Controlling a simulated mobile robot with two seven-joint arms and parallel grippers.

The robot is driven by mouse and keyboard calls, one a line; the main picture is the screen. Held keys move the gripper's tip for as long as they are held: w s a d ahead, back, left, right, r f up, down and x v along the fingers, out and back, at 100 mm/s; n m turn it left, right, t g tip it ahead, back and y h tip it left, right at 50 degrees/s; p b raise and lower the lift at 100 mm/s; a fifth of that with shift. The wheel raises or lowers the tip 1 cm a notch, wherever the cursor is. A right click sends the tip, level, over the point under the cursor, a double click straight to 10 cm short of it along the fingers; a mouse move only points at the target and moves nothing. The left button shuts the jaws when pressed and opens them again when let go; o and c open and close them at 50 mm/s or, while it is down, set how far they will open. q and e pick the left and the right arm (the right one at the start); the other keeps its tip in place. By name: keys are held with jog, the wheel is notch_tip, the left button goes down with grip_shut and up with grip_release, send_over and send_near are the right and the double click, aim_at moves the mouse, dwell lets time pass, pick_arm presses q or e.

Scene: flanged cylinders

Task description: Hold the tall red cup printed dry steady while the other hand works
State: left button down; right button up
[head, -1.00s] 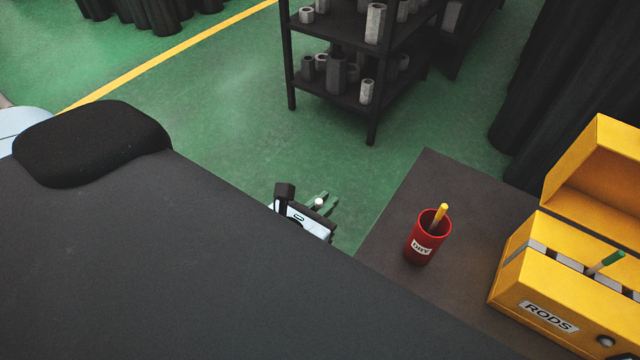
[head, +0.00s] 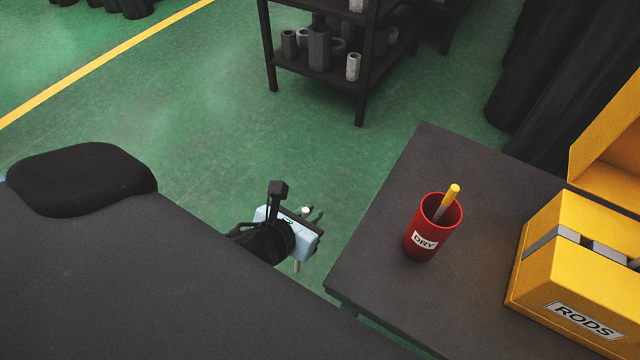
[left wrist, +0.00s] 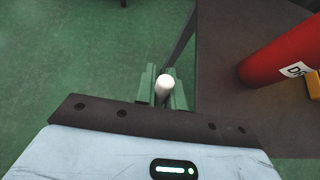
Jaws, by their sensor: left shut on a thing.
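The tall red cup (head: 418,224) printed DRY stands upright on the dark table, near its left side. A yellow rod (head: 446,203) leans inside it and sticks out of the top. The cup also shows in part at the right of the left wrist view (left wrist: 285,62). My left gripper (head: 308,214) is off the table's left edge, to the left of the cup and apart from it. Its green fingers (left wrist: 165,86) are shut on a thin white-ended rod (left wrist: 164,84), whose lower end shows below the gripper in the head view. My right gripper is not in view.
A yellow box (head: 565,270) labelled RODS, its lid open, stands on the table (head: 455,155) right of the cup. Bare tabletop lies between them. A dark shelf (head: 325,75) with grey cylinders stands behind on the green floor.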

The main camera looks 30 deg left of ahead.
pick_arm(q)
jog(key=shift+w+a+f+g+b, duration=0.2)
jog(key=shift+w+f+b, duration=0.2)
jog(key=shift+f, duration=0.25)
jog(key=shift+w+a+f+g+b, duration=0.1)
jog(key=shift+w+f+g+b, duration=0.1)
jog(key=shift+w+f+b, duration=0.3)
jog(key=shift+s+f, duration=0.1)
jog(key=shift+s, duration=0.1)
